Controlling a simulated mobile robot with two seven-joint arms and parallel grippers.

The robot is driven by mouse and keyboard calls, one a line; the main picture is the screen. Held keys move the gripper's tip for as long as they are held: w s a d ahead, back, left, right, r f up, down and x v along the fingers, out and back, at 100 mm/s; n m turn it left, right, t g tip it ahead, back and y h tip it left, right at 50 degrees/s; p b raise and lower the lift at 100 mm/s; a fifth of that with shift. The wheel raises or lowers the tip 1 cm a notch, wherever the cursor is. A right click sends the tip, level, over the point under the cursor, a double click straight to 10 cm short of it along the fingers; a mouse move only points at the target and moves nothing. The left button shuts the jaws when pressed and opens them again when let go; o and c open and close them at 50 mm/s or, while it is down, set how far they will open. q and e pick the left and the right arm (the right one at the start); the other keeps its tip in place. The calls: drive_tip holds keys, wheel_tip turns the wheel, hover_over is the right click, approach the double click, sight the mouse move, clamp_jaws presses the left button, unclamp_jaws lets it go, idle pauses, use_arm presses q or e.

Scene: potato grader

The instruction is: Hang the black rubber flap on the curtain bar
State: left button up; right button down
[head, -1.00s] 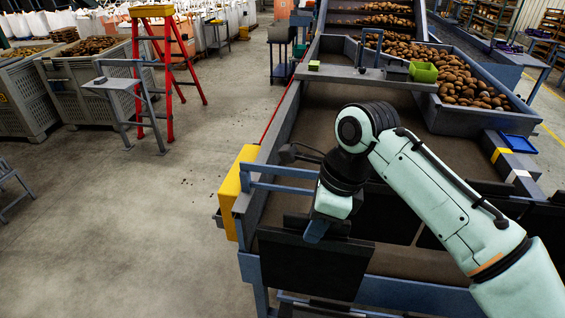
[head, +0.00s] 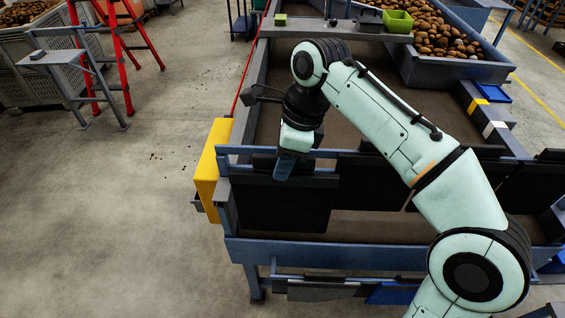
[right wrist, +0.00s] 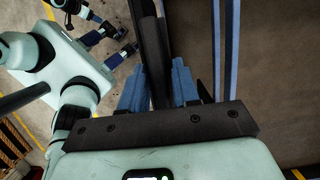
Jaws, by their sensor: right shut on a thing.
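My right gripper (head: 285,167) is shut on the top of a black rubber flap (head: 283,207) at the near left end of the grader. The flap hangs down, nearly upright, close to the blue curtain bar (head: 237,150). I cannot tell whether it touches the bar. In the right wrist view, the blue fingers (right wrist: 158,88) stand either side of the flap's dark top strip (right wrist: 153,45), with blue rails just to the right. Another black flap (head: 372,187) hangs to the right, partly behind my arm.
A yellow box (head: 211,170) is on the grader's left corner. A lower rack (head: 320,290) under the frame holds dark and blue sheets. A green bin (head: 397,21) and potatoes (head: 440,35) are farther back. The floor at left is clear up to a grey step stand (head: 55,58).

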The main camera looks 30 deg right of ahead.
drive_tip(key=shift+w+d+p, duration=0.65)
drive_tip(key=shift+w+d, duration=0.25)
drive_tip(key=shift+w, duration=0.6)
drive_tip(key=shift+w+d+p, duration=0.6)
drive_tip(key=shift+w+d, duration=0.3)
drive_tip(key=shift+w, duration=0.6)
drive_tip(key=shift+w+d+p, duration=0.65)
drive_tip(key=shift+w+d, duration=0.25)
drive_tip(key=shift+w, duration=0.6)
drive_tip(key=shift+b+x, duration=0.35)
drive_tip(key=shift+x, duration=0.55)
drive_tip(key=shift+s+d+f+b, duration=0.1)
drive_tip(key=shift+s+f+b, duration=0.05)
drive_tip(key=shift+f, duration=0.25)
drive_tip(key=shift+s+d+f+b, duration=0.1)
drive_tip(key=shift+s+f+b, duration=0.05)
drive_tip(key=shift+f, duration=0.25)
use_arm(q)
drive_tip(key=w+r, duration=0.3)
drive_tip(key=shift+w+r, duration=0.1)
drive_tip(key=shift+r, duration=0.1)
use_arm(e)
drive_tip(key=shift+w+f, duration=0.2)
drive_tip(key=shift+f, duration=0.1)
drive_tip(key=c, duration=0.8)
unclamp_jaws()
drive_tip(key=shift+o, duration=0.2)
